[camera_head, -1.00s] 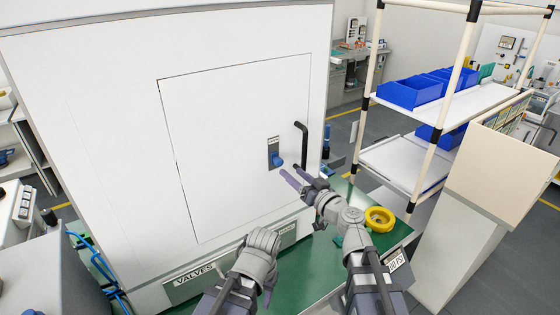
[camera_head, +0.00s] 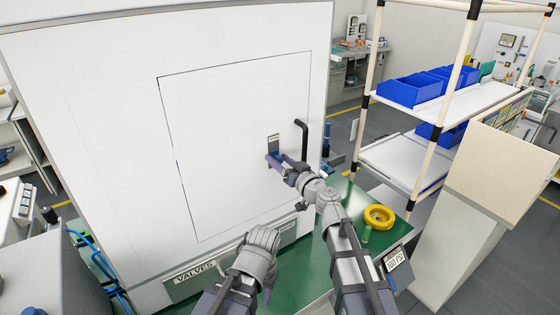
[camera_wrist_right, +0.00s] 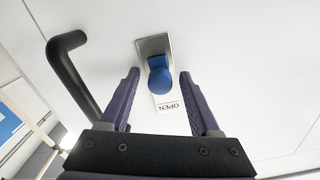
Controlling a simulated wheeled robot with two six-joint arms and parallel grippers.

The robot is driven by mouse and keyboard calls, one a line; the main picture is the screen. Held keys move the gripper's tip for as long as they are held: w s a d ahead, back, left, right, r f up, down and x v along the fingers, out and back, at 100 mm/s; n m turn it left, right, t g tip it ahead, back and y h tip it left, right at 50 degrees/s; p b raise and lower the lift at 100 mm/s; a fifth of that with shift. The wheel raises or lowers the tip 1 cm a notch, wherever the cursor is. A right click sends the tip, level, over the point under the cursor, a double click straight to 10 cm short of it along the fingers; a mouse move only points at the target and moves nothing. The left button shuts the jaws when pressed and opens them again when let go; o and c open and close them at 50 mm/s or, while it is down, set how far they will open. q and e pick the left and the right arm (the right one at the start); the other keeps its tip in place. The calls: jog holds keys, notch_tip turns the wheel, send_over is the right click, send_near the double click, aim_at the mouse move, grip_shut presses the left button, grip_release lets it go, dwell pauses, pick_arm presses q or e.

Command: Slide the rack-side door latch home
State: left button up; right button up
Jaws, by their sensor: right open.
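The latch is a blue knob on a metal plate with an "OPEN" label, on the white door. In the right wrist view the blue knob (camera_wrist_right: 159,78) sits just past and between the fingertips. My right gripper (camera_wrist_right: 165,78) is open, one purple finger on each side of the knob, with no contact visible. In the head view the right gripper (camera_head: 283,160) covers the knob, and the top of the latch plate (camera_head: 273,141) shows above it. The door (camera_head: 240,140) sits flush in the white cabinet. My left gripper (camera_head: 262,242) is low in front of the cabinet; its fingers are mostly hidden.
A black bar handle (camera_head: 304,140) stands out right of the latch, close to my right gripper. A yellow ring (camera_head: 379,217) lies on the green bench (camera_head: 325,255). A rack with blue bins (camera_head: 412,92) stands at the right.

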grip_shut()
dwell(0.3)
dwell(1.0)
